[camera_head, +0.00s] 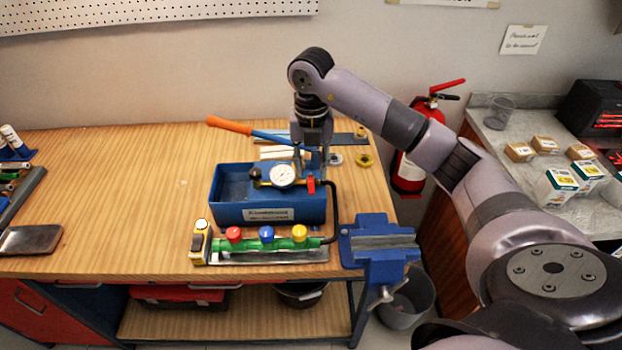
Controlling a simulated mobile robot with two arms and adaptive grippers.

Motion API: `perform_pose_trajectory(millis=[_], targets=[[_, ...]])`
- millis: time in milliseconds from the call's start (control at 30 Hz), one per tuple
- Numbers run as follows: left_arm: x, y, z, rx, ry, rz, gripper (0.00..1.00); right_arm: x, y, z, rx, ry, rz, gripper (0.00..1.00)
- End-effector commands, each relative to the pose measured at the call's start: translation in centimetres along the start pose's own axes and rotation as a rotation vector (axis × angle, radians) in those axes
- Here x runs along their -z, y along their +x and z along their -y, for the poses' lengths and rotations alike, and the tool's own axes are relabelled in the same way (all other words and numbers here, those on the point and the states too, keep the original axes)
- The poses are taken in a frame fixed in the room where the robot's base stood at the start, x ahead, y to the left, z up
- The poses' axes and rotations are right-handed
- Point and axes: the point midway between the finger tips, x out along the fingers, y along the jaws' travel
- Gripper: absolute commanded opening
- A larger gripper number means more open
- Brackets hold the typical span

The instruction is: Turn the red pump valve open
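The blue test pump (245,211) stands on the wooden bench, with a white-faced gauge (283,175) on it. The red pump valve (311,186) is a small upright red piece just right of the gauge. The pump's orange-ended lever (229,125) slants across behind the pump. My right gripper (312,166) points down just above and behind the red valve. Its fingers look spread apart, with the blue lever or pump parts showing between them. Whether a finger touches the valve is unclear. My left gripper is not in view.
A blue vise (378,243) is at the bench's right corner. A black hose (337,205) curves right of the pump. The bench's left-middle is clear.

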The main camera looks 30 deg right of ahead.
Motion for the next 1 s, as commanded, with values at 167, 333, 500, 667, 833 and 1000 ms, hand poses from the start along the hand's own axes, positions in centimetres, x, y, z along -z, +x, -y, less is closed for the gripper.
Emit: perform_pose_trajectory(millis=[167,333,500,667,833,1000], targets=[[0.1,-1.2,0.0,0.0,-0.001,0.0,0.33,0.1,2.9,0.0,0.002,0.0,-0.003,0.32],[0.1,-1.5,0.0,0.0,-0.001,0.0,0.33,0.0,4.6,0.0,0.0,-0.001,0.0,0.32],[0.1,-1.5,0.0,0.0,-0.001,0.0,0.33,0.0,5.1,0.0,0.0,-0.002,0.0,0.32],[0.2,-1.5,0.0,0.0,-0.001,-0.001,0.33,0.0,5.1,0.0,0.0,-0.002,0.0,0.32],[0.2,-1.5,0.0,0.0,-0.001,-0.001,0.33,0.0,5.1,0.0,0.0,-0.001,0.001,0.22],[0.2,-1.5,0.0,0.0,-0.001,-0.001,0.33,0.0,5.0,0.0,0.0,-0.001,0.001,0.1]])
